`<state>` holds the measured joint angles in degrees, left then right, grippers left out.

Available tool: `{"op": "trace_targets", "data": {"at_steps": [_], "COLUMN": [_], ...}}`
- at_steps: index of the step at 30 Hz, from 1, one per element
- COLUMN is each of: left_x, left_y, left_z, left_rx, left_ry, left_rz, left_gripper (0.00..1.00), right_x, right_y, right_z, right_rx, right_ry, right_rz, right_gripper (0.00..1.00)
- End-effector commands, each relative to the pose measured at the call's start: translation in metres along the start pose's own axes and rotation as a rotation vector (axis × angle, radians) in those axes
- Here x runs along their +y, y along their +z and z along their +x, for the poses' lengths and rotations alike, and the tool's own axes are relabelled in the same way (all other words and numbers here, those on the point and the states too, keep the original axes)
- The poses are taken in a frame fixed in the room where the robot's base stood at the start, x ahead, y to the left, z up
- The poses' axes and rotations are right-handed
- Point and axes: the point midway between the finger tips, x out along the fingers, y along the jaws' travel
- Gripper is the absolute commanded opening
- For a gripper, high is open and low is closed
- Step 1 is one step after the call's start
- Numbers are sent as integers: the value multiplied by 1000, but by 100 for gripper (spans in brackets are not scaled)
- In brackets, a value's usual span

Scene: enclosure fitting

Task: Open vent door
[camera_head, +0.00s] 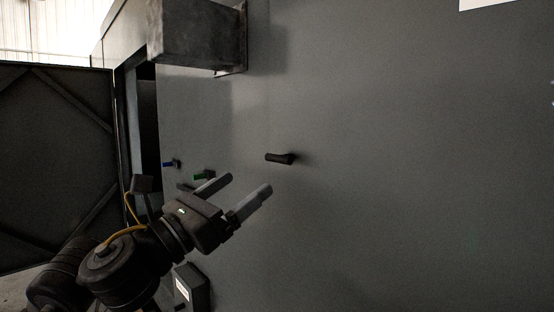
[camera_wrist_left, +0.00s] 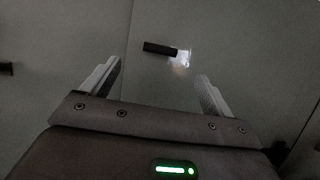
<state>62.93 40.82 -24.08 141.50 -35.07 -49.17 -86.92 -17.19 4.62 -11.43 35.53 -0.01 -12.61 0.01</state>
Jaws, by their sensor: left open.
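A dark handle (camera_head: 280,158) sticks out of the large grey panel (camera_head: 400,170) in the head view. It also shows in the left wrist view (camera_wrist_left: 159,48), just beyond and between the fingertips, with a bright reflection at its right end. My left gripper (camera_head: 242,185) is open and empty, a little below and left of the handle, apart from it. Its two fingers show in the left wrist view (camera_wrist_left: 160,72) on either side of the handle. My right gripper is not in view. No separate door outline is clear around the handle.
A metal box (camera_head: 200,35) juts out above. A dark braced door (camera_head: 55,160) stands at the left. The panel's right side is largely clear.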

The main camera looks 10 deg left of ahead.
Motion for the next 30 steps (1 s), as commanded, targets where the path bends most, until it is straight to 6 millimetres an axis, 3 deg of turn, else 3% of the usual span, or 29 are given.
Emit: {"op": "trace_targets", "data": {"at_steps": [18, 30], "left_x": [0, 0], "left_y": [1, -1], "left_z": [96, 106], "left_rx": [2, 1], "left_ry": [1, 0], "left_rz": [-10, -6], "left_gripper": [87, 87], "right_x": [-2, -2], "right_y": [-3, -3], "right_z": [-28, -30], "right_rx": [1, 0], "right_ry": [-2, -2], "right_rz": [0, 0], "right_gripper": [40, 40]}}
